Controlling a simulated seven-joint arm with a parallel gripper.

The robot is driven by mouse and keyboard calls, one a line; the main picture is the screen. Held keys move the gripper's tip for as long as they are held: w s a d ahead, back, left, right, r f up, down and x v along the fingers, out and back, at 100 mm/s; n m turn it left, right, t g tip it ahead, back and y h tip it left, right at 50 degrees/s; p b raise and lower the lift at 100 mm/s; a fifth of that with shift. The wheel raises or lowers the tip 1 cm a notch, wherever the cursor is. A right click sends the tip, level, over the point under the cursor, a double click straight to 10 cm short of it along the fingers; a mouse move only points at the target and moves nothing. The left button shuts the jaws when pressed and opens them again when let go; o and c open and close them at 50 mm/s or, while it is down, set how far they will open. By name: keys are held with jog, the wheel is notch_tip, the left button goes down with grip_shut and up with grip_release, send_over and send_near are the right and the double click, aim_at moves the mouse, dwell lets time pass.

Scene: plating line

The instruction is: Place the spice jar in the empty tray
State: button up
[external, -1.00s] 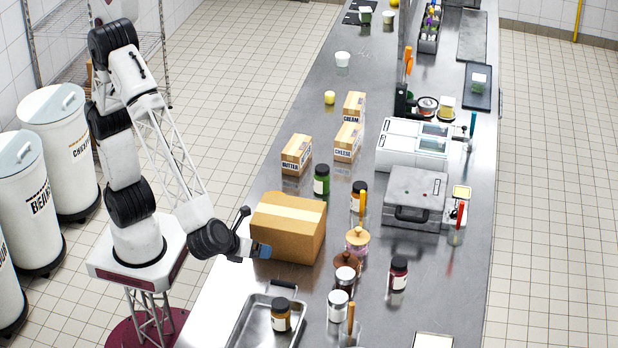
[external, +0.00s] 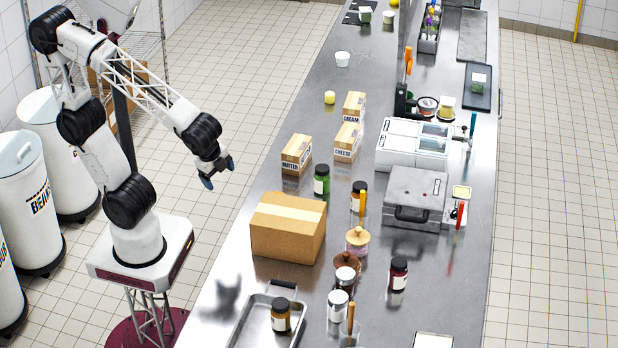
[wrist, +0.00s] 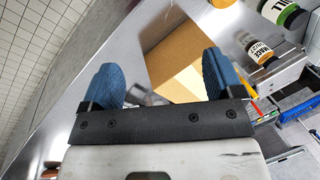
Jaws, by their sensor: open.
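A metal tray (external: 250,322) sits at the near end of the counter. A spice jar with a black lid and brown-orange contents (external: 281,316) stands upright inside it; its label is too small to read. Another black-lidded jar (external: 359,196) stands behind the cardboard box; the wrist view shows a jar labelled mace (wrist: 264,52). A green jar (external: 321,180) is near it, labelled dill in the wrist view (wrist: 290,14). My gripper (external: 218,172) is open and empty, raised left of the counter and apart from the tray. Its blue fingers also show in the wrist view (wrist: 161,85).
A cardboard box (external: 288,230) stands behind the tray. Several jars are right of it, including a white-labelled one (external: 338,305) and a dark red one (external: 399,274). Butter (external: 296,153), cheese (external: 348,141) and cream (external: 354,105) boxes stand farther back. The counter's left edge is clear.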

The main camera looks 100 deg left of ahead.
jog(key=s+a+n+t+h, duration=0.1)
jog(key=s+a+n+h, duration=0.1)
jog(key=s+n, duration=0.3)
jog(key=shift+s+a+r+h, duration=0.15)
jog(key=shift+s+r+h, duration=0.25)
jog(key=shift+s, duration=0.6)
